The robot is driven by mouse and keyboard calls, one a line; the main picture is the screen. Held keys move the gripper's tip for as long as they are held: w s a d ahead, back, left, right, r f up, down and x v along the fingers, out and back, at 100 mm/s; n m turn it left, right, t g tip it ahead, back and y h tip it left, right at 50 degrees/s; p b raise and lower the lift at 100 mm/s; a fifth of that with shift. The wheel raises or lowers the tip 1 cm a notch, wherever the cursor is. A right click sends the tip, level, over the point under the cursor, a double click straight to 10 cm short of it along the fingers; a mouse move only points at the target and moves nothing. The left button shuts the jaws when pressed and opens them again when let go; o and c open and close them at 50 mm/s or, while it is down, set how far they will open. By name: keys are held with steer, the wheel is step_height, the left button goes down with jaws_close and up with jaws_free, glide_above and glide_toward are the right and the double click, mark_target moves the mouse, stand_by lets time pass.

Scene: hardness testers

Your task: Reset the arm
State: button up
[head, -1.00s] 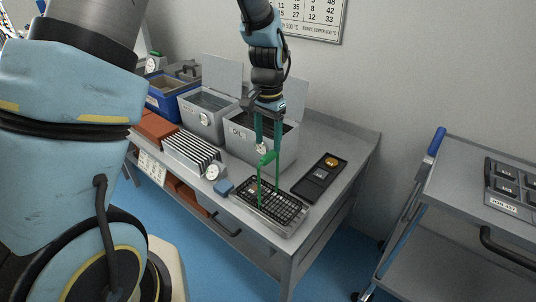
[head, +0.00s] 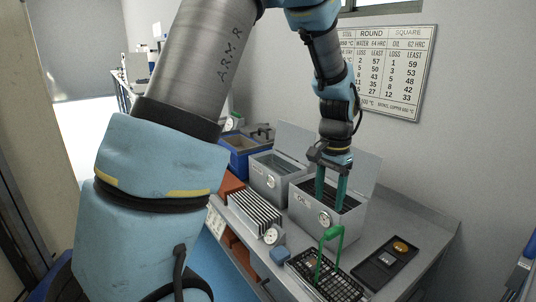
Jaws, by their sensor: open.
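My gripper (head: 330,207) points down on the end of my arm, its two teal-green fingers apart and open with nothing visible between them. In the picture it overlaps the right grey lidded box (head: 302,212), just above the green handle (head: 331,234) of a black wire basket (head: 345,290). The handle stands upright. The basket sits on the bench and is cut by the bottom edge of the view. How far the fingertips are from the handle and the box is hard to tell.
A second grey box (head: 262,182), a blue bin (head: 240,165), a finned metal rack (head: 252,213) and a dial gauge (head: 272,235) stand on the left. A black tray (head: 385,265) lies right of the basket. The bench (head: 425,235) is bare at the right.

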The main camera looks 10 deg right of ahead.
steer(key=s+a+n, duration=0.1)
steer(key=a+n, duration=0.2)
steer(key=a, duration=0.6)
steer(key=s+a+n+t, duration=0.1)
steer(key=s+a+n, duration=0.1)
steer(key=a, duration=0.7)
steer(key=s+a+r+n, duration=0.1)
steer(key=a+n, duration=0.4)
steer(key=a, duration=0.5)
steer(key=shift+s, duration=0.3)
steer(key=shift+r, duration=0.1)
steer(key=shift+c, duration=0.3)
